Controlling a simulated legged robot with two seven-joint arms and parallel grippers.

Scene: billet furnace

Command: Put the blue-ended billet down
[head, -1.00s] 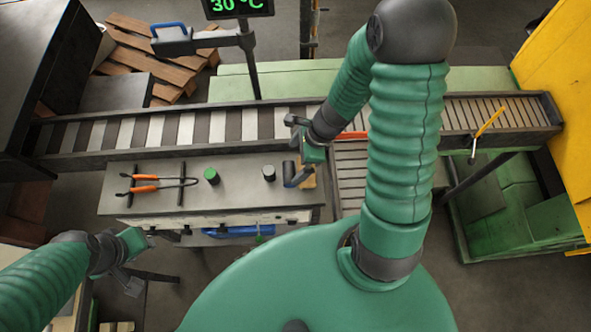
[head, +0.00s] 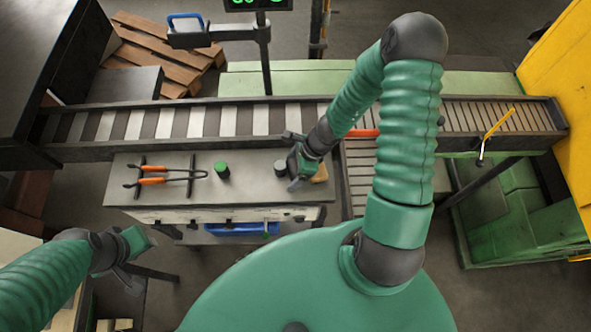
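My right gripper (head: 297,176) is low over the right part of the grey bench top (head: 252,188). Its fingers are small and dark here, and I cannot tell whether they are open or shut on something. No blue end can be made out, so I cannot say where the blue-ended billet is. A green-topped billet (head: 222,170) stands upright on the bench, left of the gripper. My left gripper (head: 140,259) is at the lower left, away from the bench, with its finger gap unclear.
Orange-handled tongs (head: 165,177) lie on the bench's left. A tan block (head: 320,173) is beside the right gripper. Behind runs a roller conveyor (head: 180,122), with a glowing orange bar (head: 362,133) on it. A yellow lever (head: 499,122) stands at right. Bench room is free around the green-topped billet.

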